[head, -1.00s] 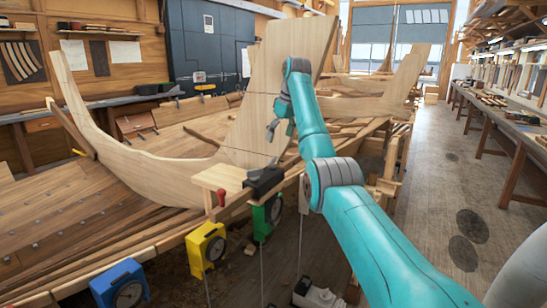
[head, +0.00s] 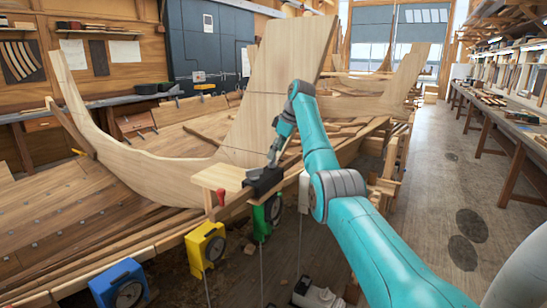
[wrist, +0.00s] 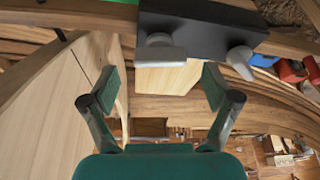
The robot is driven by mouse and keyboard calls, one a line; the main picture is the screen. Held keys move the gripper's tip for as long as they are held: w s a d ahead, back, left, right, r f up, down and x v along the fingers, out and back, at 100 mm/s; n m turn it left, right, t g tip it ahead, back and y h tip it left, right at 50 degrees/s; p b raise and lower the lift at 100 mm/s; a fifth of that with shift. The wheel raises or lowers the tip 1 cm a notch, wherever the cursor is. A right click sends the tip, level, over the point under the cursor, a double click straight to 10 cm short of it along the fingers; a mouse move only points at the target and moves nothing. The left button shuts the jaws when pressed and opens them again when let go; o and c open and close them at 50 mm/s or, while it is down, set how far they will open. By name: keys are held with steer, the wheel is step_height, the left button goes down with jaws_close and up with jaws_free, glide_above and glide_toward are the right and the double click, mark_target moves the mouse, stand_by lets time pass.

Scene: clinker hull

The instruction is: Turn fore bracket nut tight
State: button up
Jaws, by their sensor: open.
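A black bracket (wrist: 205,28) is at the top of the wrist view. It also shows in the head view (head: 265,183), beside a pale wooden board. Two grey nut-like pieces are on the bracket: a T-shaped one (wrist: 160,52) and a tapered one (wrist: 240,60) at the right. I cannot tell by label which is the fore bracket nut. My gripper (wrist: 162,87) is open and empty. The T-shaped piece is ahead of the gap between its fingers, apart from both. In the head view my gripper (head: 274,156) is just above the bracket, its fingers small there.
Green (head: 267,213), yellow (head: 206,248) and blue (head: 120,285) dial boxes hang along the hull's edge. A red clamp handle (head: 221,197) hangs by the board. A tall pale timber (head: 285,80) rises behind my gripper.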

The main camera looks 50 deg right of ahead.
mark_target(272, 163)
steer(key=shift+x, duration=1.1)
steer(key=c, duration=1.1)
steer(key=shift+c, duration=0.2)
steer(key=shift+m, duration=0.3)
steer(key=m+h, duration=0.1)
steer(key=m, duration=0.1)
steer(key=shift+a+m, duration=0.1)
steer(key=shift+m, duration=0.3)
steer(key=m+h, duration=0.2)
steer(key=m, duration=0.3)
steer(key=shift+m, duration=0.3)
steer(key=shift+g, duration=0.3)
